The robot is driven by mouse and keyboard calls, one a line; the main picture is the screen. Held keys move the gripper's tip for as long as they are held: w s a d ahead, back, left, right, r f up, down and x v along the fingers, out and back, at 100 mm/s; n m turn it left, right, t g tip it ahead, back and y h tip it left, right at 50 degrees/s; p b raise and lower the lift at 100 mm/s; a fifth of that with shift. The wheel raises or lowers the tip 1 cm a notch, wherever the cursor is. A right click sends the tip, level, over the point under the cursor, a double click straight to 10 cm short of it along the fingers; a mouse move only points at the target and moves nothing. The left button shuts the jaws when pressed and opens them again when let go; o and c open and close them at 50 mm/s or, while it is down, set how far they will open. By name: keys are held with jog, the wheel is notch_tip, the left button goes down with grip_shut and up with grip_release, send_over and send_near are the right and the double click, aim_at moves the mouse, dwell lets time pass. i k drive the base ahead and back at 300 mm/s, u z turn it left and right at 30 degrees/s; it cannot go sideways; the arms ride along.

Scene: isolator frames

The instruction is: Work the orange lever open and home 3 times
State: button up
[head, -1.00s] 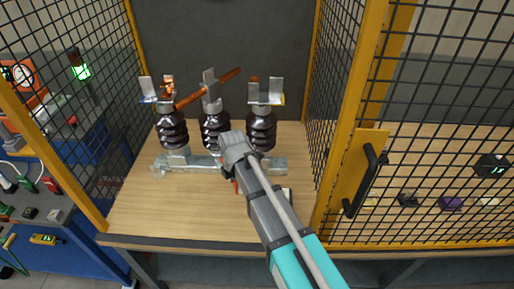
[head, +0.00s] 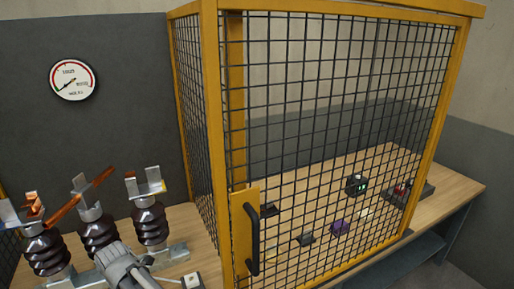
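The isolator stands at the lower left in the head view, with several dark ribbed insulators (head: 99,236) topped by grey metal brackets. A copper-coloured bar (head: 68,208) slants across the middle bracket, its right end raised and apart from the right bracket (head: 144,182). A short copper piece (head: 30,207) sits at the left bracket. My gripper (head: 122,262) is at the bottom edge, in front of the middle and right insulators. Its fingers are too unclear to tell if they are open or holding anything. I cannot make out a separate orange lever; the area below my gripper is out of frame.
A yellow-framed mesh panel (head: 335,130) with a black door handle (head: 253,238) stands right of the isolator. Behind it, small devices, including a purple block (head: 340,228), sit on the wooden bench (head: 405,160). A round dial gauge (head: 74,80) hangs on the grey wall.

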aim_at(97, 230)
jog(key=k, duration=0.85)
